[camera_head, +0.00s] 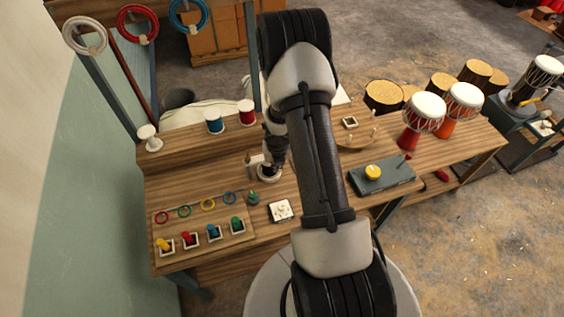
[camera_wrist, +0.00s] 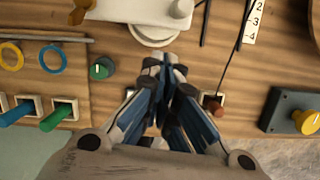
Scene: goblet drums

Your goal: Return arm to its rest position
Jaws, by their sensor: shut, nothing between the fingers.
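My arm reaches over the wooden workbench (camera_head: 190,184) in the head view. My gripper (camera_wrist: 166,62) shows in the wrist view with its blue-and-grey fingers together and nothing between them. It points down over the bench near a white round-based fixture (camera_wrist: 152,32). In the head view my arm covers much of the bench's middle, and the fingertips are hard to make out there.
A green knob (camera_wrist: 102,68) and colored toggles (camera_wrist: 55,115) lie left of my gripper. A dark box with a yellow knob (camera_head: 373,172) and goblet drums (camera_head: 424,112) stand to the right. Thread spools (camera_head: 214,122) stand on the rear shelf.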

